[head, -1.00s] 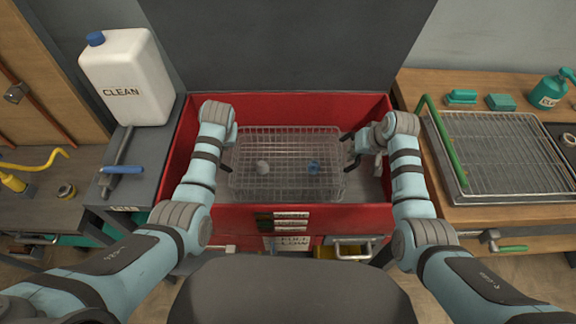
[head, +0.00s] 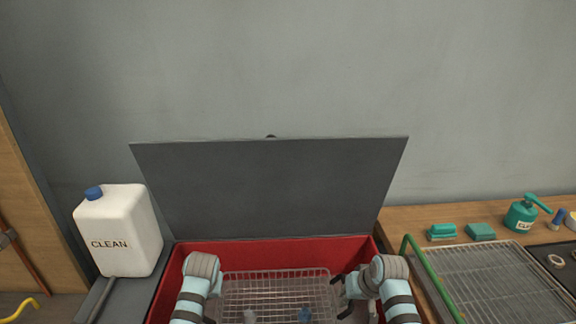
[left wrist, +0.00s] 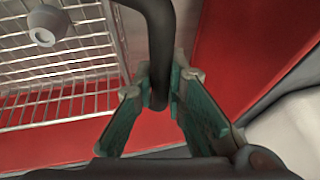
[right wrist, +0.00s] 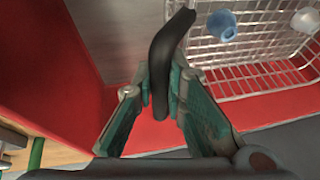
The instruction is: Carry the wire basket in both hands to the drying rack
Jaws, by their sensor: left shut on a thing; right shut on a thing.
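The wire basket (head: 275,284) is inside the red washer tub, between my two arms, with a grey part (head: 249,316) and a blue part (head: 304,315) in it. In the left wrist view, my left gripper (left wrist: 160,92) is shut on a black basket handle (left wrist: 158,40). In the right wrist view, my right gripper (right wrist: 160,92) is shut on the other black handle (right wrist: 168,45). In the head view the right gripper (head: 345,290) shows at the basket's right end; the left fingertips are hidden there. The drying rack (head: 500,285) is a wire grid on the wooden bench at right.
The red tub wall (head: 290,252) surrounds the basket, with a raised dark lid (head: 270,190) behind it. A green bar (head: 430,275) runs along the rack's left edge. A green sprayer (head: 522,214) and teal blocks (head: 480,231) stand behind the rack. A white jug (head: 120,235) stands left.

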